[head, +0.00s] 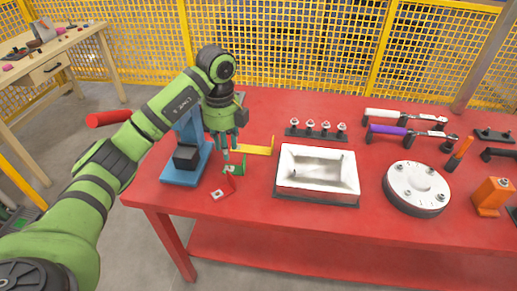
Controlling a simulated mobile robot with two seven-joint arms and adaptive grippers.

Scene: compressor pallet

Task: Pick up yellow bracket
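The yellow bracket (254,150) lies on the red table, left of the white tray, with one end turned up at its right. My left gripper (227,150) points down just left of the bracket's left end, above the area with the green and red brackets. Its fingers are small and dark here, and I cannot tell how far apart they are. The yellow bracket appears to lie free on the table, with no clear contact with the gripper. My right gripper is not in view.
A green bracket (239,166) and a red bracket (224,190) lie close below the gripper. A blue stand (186,168) is at its left. The white tray (316,172), a row of studs (315,133) and a round flange (415,188) stand to the right. The table's front left is clear.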

